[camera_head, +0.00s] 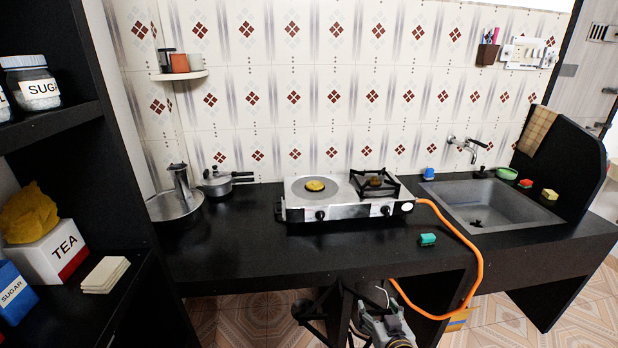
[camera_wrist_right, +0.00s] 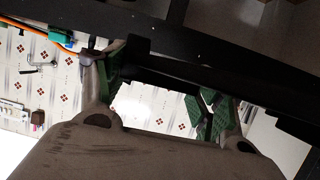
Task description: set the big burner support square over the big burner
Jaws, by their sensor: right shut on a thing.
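The stove (camera_head: 348,207) stands on the black counter. Its left burner (camera_head: 315,186), with a brass cap on a round grey plate, is bare. The right burner (camera_head: 376,182) has a black support (camera_head: 393,188) over it. My right gripper (camera_head: 368,303) is low in front of the counter, below its top. It is shut on the big burner support (camera_head: 318,308), a black frame with arms, partly cut off by the lower picture edge. In the right wrist view the gripper's green-padded fingers (camera_wrist_right: 165,92) show beside the dark support (camera_wrist_right: 150,70). My left gripper is not in view.
An orange hose (camera_head: 470,250) curves from the stove over the counter edge. A teal sponge-like item (camera_head: 427,239) lies near the front edge. A cooker (camera_head: 217,183) and steel pan (camera_head: 175,205) stand left, the sink (camera_head: 490,203) right. The counter front-left is clear.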

